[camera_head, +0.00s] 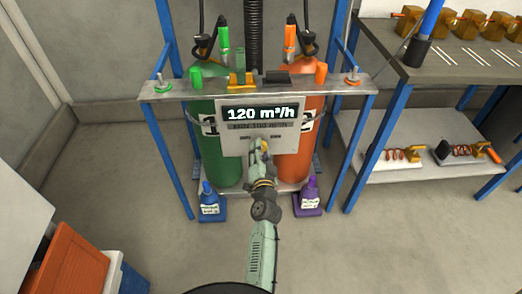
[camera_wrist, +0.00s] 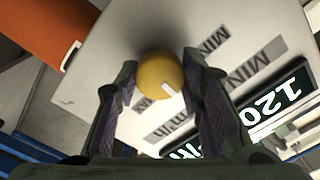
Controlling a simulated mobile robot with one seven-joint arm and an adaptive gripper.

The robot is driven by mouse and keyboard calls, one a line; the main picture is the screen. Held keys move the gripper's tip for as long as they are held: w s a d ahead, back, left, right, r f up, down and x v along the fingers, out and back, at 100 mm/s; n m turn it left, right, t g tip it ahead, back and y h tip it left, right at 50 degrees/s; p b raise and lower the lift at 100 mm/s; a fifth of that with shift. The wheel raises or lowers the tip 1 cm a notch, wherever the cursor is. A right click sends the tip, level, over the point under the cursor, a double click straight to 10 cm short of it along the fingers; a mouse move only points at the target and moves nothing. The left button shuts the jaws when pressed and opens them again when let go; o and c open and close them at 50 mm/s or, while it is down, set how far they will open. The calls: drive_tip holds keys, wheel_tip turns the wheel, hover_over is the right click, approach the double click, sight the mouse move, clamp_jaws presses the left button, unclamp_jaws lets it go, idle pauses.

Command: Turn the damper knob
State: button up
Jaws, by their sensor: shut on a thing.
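The yellow round damper knob (camera_wrist: 160,76) with a white pointer mark sits on a pale panel (camera_wrist: 90,65). In the wrist view it lies between the two fingers of my gripper (camera_wrist: 160,85), which is shut on it. In the head view my gripper (camera_head: 261,150) is at the lower part of the panel (camera_head: 232,145) and covers most of the knob. The panel's display (camera_head: 260,115) reads 120 m³/h. Smaller labels on the panel are only partly legible.
A green cylinder (camera_head: 212,150) and an orange cylinder (camera_head: 300,138) stand behind the panel in a blue-legged frame. A blue bottle (camera_head: 209,202) and a purple bottle (camera_head: 309,195) stand on the floor either side of my arm. A workbench (camera_head: 440,60) is at right.

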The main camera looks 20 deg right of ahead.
drive_tip(key=shift+r, duration=0.1)
drive_tip(key=o, duration=1.2)
drive_tip(key=shift+c, duration=0.2)
drive_tip(key=v, duration=0.7)
drive_tip(key=shift+s, duration=0.2)
drive_tip(key=shift+a, duration=0.1)
